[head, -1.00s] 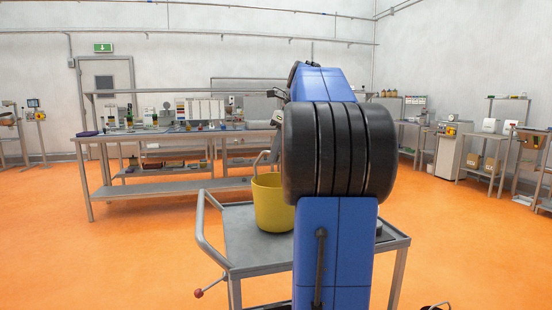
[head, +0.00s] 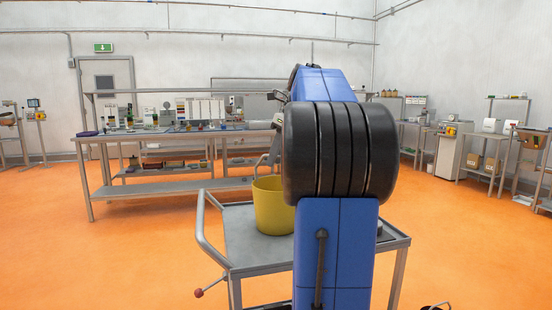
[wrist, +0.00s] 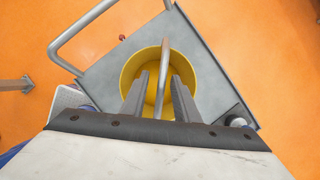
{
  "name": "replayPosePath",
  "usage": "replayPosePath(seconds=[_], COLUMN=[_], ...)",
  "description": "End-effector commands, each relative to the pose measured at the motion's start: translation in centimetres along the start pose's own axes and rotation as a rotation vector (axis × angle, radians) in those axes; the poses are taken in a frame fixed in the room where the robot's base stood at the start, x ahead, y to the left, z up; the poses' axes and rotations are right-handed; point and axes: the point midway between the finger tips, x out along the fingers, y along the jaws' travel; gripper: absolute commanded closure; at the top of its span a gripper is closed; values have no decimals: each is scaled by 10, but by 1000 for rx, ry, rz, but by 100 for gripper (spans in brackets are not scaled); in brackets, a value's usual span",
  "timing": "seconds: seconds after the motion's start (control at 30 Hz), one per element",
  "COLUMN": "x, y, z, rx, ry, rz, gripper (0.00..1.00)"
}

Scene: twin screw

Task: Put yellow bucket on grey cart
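The yellow bucket (head: 272,210) stands upright on the top of the grey cart (head: 240,245) in the head view, its right side hidden by my arm. The wrist view looks down into the bucket (wrist: 131,72), with the cart top (wrist: 208,62) around it. Its grey handle (wrist: 164,60) stands up across the opening. My gripper (wrist: 160,78) is over the bucket, its two fingers apart with the handle between them. A gap shows beside the handle. In the head view my gripper is mostly hidden behind my arm.
The cart has a bent push rail (head: 207,235) on its left side. A small dark and white item (wrist: 238,121) lies at a cart corner. A long workbench (head: 150,190) with equipment stands behind. Orange floor is clear at left.

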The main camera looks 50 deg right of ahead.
Motion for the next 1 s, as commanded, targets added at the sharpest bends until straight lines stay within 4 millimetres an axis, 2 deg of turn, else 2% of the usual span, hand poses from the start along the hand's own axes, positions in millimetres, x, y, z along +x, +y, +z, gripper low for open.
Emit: replayPosePath(seconds=[0.17, 0.4, 0.6, 0.8, 1.0], x=[-23, -70, -101, -116, -118], y=[-1, -1, -1, 0, 0], z=[0, 0, 0, 0, 0], rx=[1, 1, 0, 0, 0], ry=[-1, -2, -1, 0, 0], rz=[-3, -3, -1, 0, 0], gripper=[72, 72, 72, 72, 72])
